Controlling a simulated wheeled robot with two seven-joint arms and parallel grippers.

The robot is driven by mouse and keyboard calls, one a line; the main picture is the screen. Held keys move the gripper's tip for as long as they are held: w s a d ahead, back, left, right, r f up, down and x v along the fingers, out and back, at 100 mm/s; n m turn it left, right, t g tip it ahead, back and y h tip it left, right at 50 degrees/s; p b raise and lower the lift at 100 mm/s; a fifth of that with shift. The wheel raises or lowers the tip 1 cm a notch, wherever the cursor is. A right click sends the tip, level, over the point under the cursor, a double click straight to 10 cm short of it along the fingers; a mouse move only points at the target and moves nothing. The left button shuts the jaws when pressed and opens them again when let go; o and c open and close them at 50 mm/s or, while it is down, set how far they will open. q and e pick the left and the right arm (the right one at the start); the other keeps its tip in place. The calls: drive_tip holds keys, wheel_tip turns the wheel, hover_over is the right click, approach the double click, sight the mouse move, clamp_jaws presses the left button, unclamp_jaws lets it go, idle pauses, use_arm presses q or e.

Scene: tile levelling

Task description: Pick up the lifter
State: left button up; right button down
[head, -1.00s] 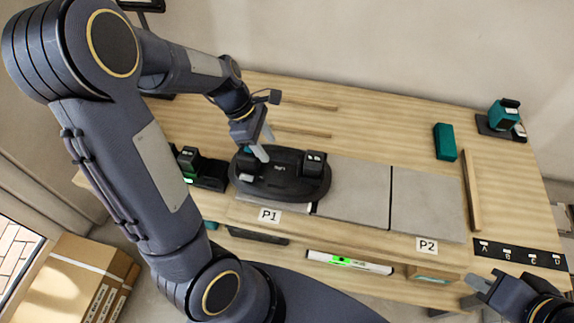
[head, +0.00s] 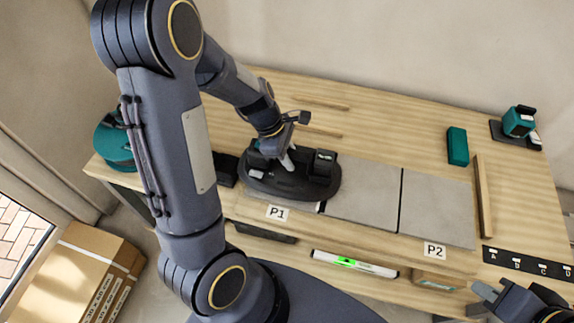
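The lifter (head: 262,183) is a black oval plate with raised dark blocks and a central bar. It lies on the tile at the P1 label, toward the left of the table. My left gripper (head: 288,158) points down at the middle of the lifter. A light grey finger overlaps its central bar. The arm and wrist hide part of the contact, so I cannot tell whether the fingers are closed on it. My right gripper (head: 482,291) is low at the right, apart from the lifter, in front of the table edge; its finger gap is unclear.
Grey tiles (head: 435,207) lie right of the lifter, with P1 (head: 277,213) and P2 (head: 434,250) labels in front. A teal block (head: 457,146), a wooden strip (head: 483,195) and a teal device (head: 519,121) are at the right. A marked level (head: 355,263) sits in front.

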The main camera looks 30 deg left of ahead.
sight(292, 152)
use_arm(q)
drive_tip(key=c, duration=0.5)
clamp_jaws()
drive_tip(key=shift+r, duration=0.1)
drive_tip(key=shift+w+r, duration=0.1)
drive_tip(key=shift+r, duration=0.25)
wheel_tip(292, 152, up, 3)
drive_tip(key=shift+f, duration=0.15)
drive_tip(key=s+d+r+p, duration=0.2)
drive_tip(key=s+r+p, duration=0.3)
drive_tip(key=s+r, duration=0.1)
drive_tip(key=s+d+r+p, duration=0.3)
drive_tip(key=s+r+p, duration=0.2)
drive_tip(key=s+r, duration=0.2)
wheel_tip(292, 152, up, 2)
drive_tip(key=shift+d+r, duration=0.2)
drive_tip(key=shift+r, duration=0.05)
